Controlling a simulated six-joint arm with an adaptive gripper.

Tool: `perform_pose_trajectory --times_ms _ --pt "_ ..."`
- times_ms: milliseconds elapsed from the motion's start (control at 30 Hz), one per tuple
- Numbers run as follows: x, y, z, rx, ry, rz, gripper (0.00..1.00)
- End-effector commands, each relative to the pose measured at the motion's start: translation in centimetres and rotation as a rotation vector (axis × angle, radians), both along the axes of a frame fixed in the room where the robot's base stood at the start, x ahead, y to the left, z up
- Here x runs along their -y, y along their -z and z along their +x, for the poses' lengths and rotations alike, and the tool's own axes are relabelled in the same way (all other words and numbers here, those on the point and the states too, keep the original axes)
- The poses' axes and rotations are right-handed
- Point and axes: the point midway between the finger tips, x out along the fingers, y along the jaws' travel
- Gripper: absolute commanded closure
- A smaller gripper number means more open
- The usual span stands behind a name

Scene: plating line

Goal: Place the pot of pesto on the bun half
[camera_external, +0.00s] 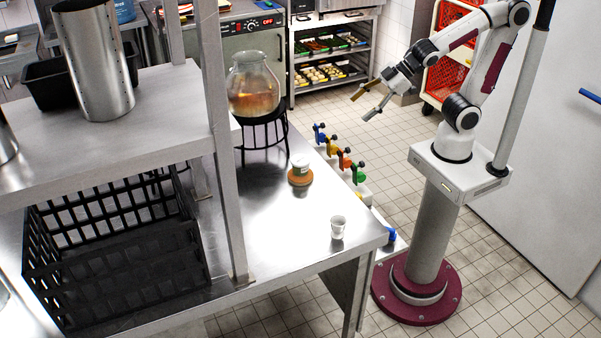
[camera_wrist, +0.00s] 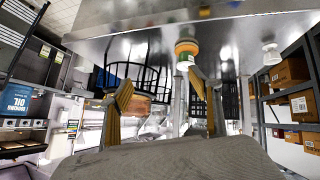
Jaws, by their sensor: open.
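The pot of pesto (camera_external: 300,163) is a small white tub with a green band. It appears upright on top of the orange-brown bun half (camera_external: 299,179), which lies on the steel table. In the wrist view, which looks upside down, the pot (camera_wrist: 185,62) and the bun half (camera_wrist: 187,45) show beyond the fingers, at the table surface. My gripper (camera_external: 361,107) is open and empty, raised off the table's right side, well apart from the pot. Its two fingers (camera_wrist: 160,82) stand wide apart in the wrist view.
A small clear cup (camera_external: 338,227) stands near the table's front right corner. A glass vessel (camera_external: 254,88) sits on a black stand behind the pot. A shelf post (camera_external: 229,180) and a black crate (camera_external: 120,250) are at the left. The table around the bun half is clear.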

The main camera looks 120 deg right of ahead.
Motion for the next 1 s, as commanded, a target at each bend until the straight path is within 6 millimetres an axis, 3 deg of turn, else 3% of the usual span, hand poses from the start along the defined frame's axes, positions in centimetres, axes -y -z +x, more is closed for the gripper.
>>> perform_pose_trajectory --times_ms 400,600,733,1000 --pt "-7.3 -0.2 -9.3 -0.176 -0.034 0.159 0.37" --pt "-10.1 0.0 -12.9 -0.249 -0.081 0.225 0.37" --pt "-10.9 0.1 -14.1 -0.273 -0.096 0.244 0.37" --pt "-11.1 0.1 -14.3 -0.278 -0.099 0.248 0.37"
